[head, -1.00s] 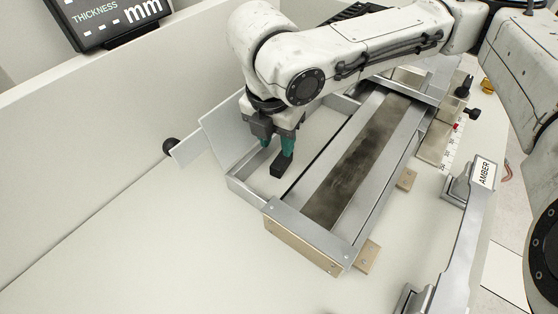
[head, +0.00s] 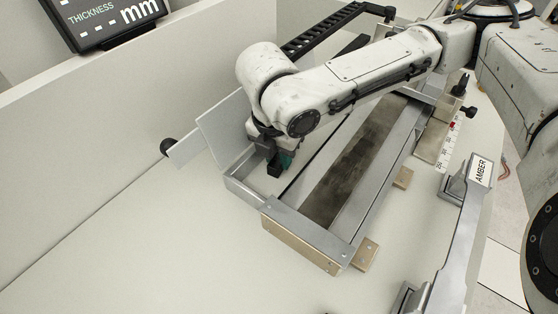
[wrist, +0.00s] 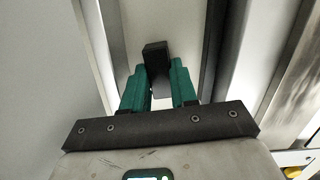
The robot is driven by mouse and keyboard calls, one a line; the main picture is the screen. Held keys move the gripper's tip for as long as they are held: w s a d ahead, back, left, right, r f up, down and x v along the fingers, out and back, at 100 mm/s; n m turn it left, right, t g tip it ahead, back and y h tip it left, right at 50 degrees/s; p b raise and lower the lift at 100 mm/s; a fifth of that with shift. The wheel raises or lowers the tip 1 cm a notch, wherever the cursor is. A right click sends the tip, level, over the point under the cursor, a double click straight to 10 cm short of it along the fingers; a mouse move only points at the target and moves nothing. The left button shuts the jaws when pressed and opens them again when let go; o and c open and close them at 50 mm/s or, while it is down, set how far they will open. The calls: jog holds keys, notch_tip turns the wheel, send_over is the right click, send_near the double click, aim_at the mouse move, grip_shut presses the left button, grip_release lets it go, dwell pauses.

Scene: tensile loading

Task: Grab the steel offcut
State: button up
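The steel offcut appears to be the small dark block (head: 274,166) at the near left end of the metal-framed bay. My gripper (head: 280,159) is low over this bay, its teal fingers partly hidden behind the block and my wrist. In the wrist view, the dark block (wrist: 157,61) sits between the two teal fingertips (wrist: 160,76), with a finger close against each side. The gripper looks shut on it. The block sticks out past the fingertips. Whether it is clear of the bay floor is hard to tell.
A metal frame with a long dark strip (head: 355,160) lies right of the bay. A tilted grey plate (head: 222,128) stands at its left. A thickness display (head: 105,18) is at the back left. A lever labelled AMBER (head: 468,190) is at the right. The front left bench is clear.

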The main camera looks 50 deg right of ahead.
grip_shut()
jog(key=shift+r, duration=0.2)
